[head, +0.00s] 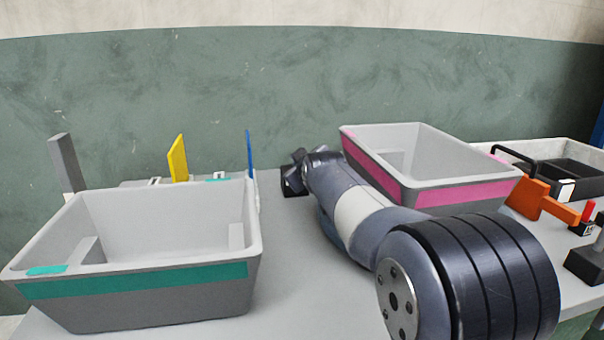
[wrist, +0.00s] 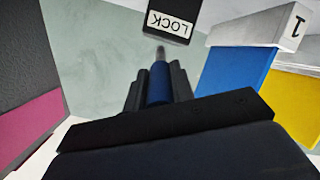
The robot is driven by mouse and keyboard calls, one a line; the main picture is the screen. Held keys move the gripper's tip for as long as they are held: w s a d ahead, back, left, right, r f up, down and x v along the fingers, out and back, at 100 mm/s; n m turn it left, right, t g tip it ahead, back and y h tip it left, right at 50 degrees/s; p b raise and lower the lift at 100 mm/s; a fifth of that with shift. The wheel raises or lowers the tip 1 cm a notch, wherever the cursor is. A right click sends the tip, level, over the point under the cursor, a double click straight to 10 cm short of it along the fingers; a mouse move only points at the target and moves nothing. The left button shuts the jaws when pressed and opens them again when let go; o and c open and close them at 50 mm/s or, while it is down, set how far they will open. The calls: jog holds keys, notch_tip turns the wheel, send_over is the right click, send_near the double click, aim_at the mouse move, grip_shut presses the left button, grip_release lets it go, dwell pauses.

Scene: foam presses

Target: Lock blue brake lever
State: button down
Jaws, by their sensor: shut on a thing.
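The blue brake lever (wrist: 160,82) shows in the wrist view as a blue grip with a metal tip. Its tip points toward a black block with a white LOCK label (wrist: 170,22); whether they touch I cannot tell. My gripper (wrist: 157,88) is shut on the blue grip, with a dark finger on each side. In the head view my gripper (head: 293,178) is at the far side of the table, right of the thin blue panel (head: 250,155). The lever is hidden there.
A teal-striped bin (head: 135,285) stands front left. A pink-striped bin (head: 465,197) stands right, close to my arm. A yellow panel (head: 178,158) stands behind the left bin. An orange part (head: 535,200) lies at the right.

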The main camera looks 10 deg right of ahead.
dwell(0.5)
jog(key=c, duration=1.2)
grip_release()
jog(key=shift+s, duration=0.15)
jog(key=p+v, duration=0.1)
jog(key=v, duration=0.9)
jog(key=shift+s+p, duration=0.3)
jog(key=b+x, duration=0.1)
jog(key=x, duration=0.9)
jog(key=shift+w+b, duration=0.35)
jog(key=shift+w, duration=0.05)
